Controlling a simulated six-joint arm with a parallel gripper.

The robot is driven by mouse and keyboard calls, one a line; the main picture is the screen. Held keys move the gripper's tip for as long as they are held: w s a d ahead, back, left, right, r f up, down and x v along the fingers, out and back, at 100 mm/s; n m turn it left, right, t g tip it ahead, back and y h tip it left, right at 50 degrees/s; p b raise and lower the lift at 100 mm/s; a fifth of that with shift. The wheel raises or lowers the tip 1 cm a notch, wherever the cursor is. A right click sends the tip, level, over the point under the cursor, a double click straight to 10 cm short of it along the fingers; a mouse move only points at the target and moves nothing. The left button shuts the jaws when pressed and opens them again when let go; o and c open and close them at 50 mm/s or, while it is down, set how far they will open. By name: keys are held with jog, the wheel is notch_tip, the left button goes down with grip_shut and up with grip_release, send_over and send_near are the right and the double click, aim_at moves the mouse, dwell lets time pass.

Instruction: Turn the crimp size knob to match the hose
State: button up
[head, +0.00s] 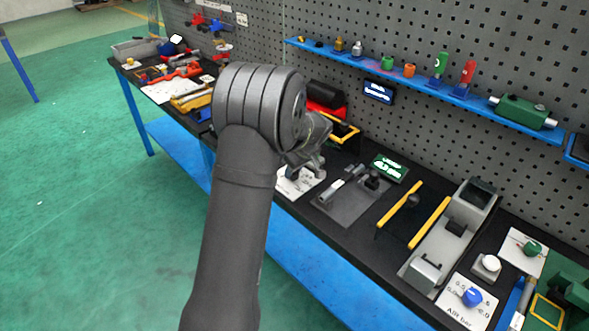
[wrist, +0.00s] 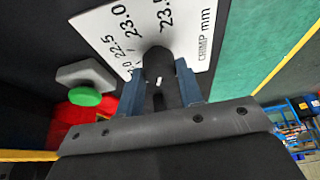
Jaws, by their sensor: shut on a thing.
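The crimp size knob (wrist: 157,62) is black, with a white mark on its near side. It stands on a white dial plate (wrist: 110,28) printed with 22.5, 23.0, 23.5 and "CRIMP mm" in the wrist view. My gripper (wrist: 158,78) is shut on the knob, one blue-grey finger on each side. Which number the knob points to, I cannot tell. In the head view my arm partly hides the white plate (head: 291,187), and the knob is hidden there. I cannot make out a hose for certain in either view.
A green sign (head: 389,167) with small white text stands behind a grey fixture (head: 346,205) to the right. A yellow-edged frame (head: 428,222) and a plate with a blue knob (head: 472,297) are farther right. In the wrist view a green button (wrist: 85,96) sits close left.

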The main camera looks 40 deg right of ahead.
jog(key=o, duration=1)
jog(key=v, duration=1.7)
jog(key=shift+r, duration=0.25)
jog(key=shift+f, duration=0.1)
jog(key=x, duration=1.7)
jog(key=shift+f, duration=0.15)
